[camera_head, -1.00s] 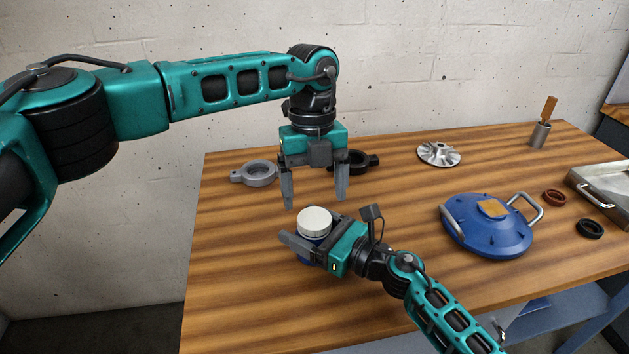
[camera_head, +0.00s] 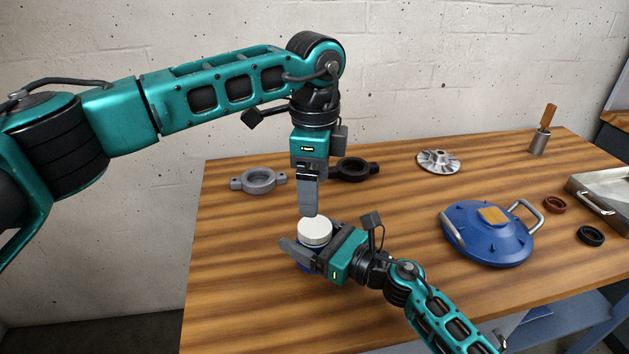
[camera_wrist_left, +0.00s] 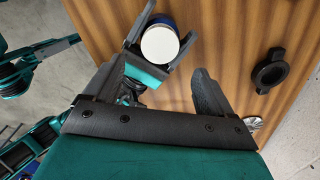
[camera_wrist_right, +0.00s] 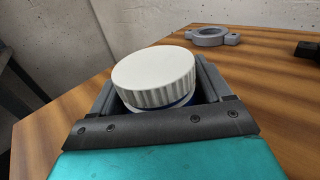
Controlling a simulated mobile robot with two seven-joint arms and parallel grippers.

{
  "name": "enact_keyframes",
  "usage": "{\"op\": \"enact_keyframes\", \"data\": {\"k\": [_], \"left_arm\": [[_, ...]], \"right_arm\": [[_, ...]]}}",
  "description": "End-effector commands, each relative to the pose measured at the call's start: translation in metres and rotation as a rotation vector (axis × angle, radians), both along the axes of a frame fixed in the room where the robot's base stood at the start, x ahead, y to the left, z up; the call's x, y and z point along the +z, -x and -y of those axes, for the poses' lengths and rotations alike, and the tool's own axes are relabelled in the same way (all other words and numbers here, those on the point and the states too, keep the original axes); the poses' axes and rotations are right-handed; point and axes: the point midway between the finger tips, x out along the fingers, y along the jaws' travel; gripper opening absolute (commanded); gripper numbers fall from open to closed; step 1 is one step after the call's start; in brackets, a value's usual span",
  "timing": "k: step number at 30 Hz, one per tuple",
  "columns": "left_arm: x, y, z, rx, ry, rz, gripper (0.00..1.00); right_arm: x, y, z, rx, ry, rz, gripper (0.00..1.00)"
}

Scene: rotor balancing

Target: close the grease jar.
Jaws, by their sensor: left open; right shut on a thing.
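The grease jar (camera_head: 306,268) is blue with a white ribbed lid (camera_head: 315,231) on top, near the front left of the table. My right gripper (camera_head: 302,252) is shut around the jar's body below the lid. In the right wrist view the lid (camera_wrist_right: 154,76) sits on the blue jar (camera_wrist_right: 182,103) and looks slightly tilted; whether it is seated I cannot tell. My left gripper (camera_head: 309,213) points down above and just behind the lid, apart from it. In the left wrist view its fingers are open and empty, with the lid (camera_wrist_left: 159,44) beyond them.
A grey ring clamp (camera_head: 260,182) and a black one (camera_head: 354,169) lie behind. A metal impeller (camera_head: 438,161), a blue handled cover (camera_head: 487,232), two small rings (camera_head: 555,204), a cup with a brush (camera_head: 540,141) and a metal tray (camera_head: 590,197) are to the right.

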Motion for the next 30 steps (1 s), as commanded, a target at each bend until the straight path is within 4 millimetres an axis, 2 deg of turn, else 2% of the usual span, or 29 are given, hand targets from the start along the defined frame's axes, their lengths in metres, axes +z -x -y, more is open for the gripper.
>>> {"op": "enact_keyframes", "data": {"k": [10,24,30], "left_arm": [[-0.006,0.000,0.000,-0.002,-0.001,-0.003,0.84],[-0.070,0.001,0.000,-0.002,-0.001,-0.004,0.84],[-0.080,0.000,0.000,-0.002,0.000,-0.001,0.84]], "right_arm": [[0.000,0.000,0.000,-0.001,0.000,0.000,0.00],[0.000,0.000,0.000,-0.001,0.000,0.000,0.00],[0.000,0.000,0.000,-0.001,0.000,0.000,0.00]]}}
